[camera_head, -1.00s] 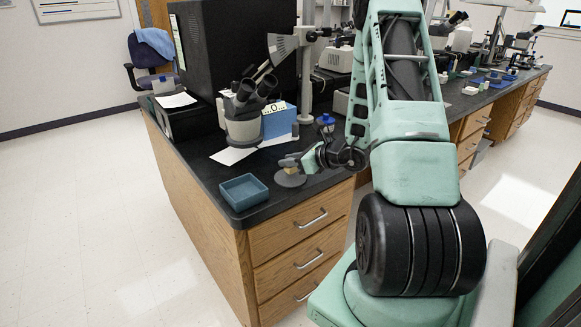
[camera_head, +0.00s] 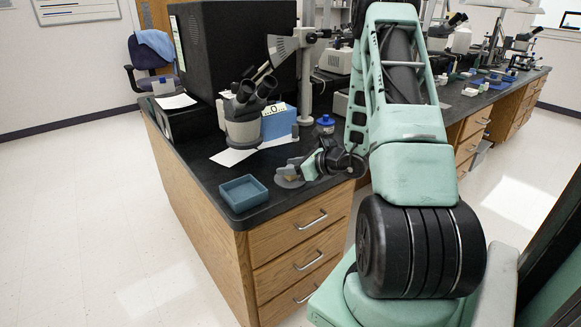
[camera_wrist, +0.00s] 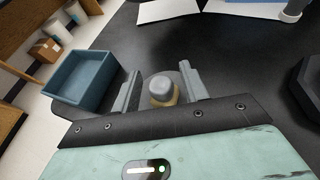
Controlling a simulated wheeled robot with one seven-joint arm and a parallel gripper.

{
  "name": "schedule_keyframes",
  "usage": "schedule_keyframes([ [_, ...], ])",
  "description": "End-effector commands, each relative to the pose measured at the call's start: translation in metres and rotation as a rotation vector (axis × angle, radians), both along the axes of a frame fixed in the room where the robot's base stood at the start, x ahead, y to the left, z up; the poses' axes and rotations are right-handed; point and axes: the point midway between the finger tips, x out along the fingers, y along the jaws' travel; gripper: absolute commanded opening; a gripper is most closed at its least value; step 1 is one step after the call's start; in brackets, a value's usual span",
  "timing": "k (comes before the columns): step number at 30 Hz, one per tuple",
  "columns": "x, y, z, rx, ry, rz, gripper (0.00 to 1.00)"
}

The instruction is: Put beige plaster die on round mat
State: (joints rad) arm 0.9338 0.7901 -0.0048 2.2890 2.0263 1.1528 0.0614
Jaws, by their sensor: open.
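The beige plaster die (camera_wrist: 163,101), with a pale grey rounded top, stands between the fingers of my gripper (camera_wrist: 157,92) in the wrist view. The fingers are open, one on each side of it, with a visible gap. The grey round mat (camera_head: 290,184) lies near the counter's front edge in the head view. The die appears to be over or on this mat, but its contact is hidden. In the head view my gripper (camera_head: 293,171) is low over the mat and hides the die.
A blue open tray (camera_head: 243,193) sits left of the mat, and it also shows in the wrist view (camera_wrist: 84,80). A microscope (camera_head: 243,120), a white paper (camera_head: 234,156) and a blue-capped bottle (camera_head: 325,124) stand behind. The counter edge is close in front.

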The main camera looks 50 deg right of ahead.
Motion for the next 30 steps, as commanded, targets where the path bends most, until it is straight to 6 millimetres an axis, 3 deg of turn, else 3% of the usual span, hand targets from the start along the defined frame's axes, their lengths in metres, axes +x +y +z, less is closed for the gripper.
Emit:
schedule_keyframes([
  [18,-0.099,-0.016,0.043,-0.002,0.000,-0.002,0.44],
  [27,-0.109,-0.016,0.047,0.000,0.000,0.005,0.44],
  [30,-0.098,0.003,0.051,-0.013,0.002,0.082,0.44],
])
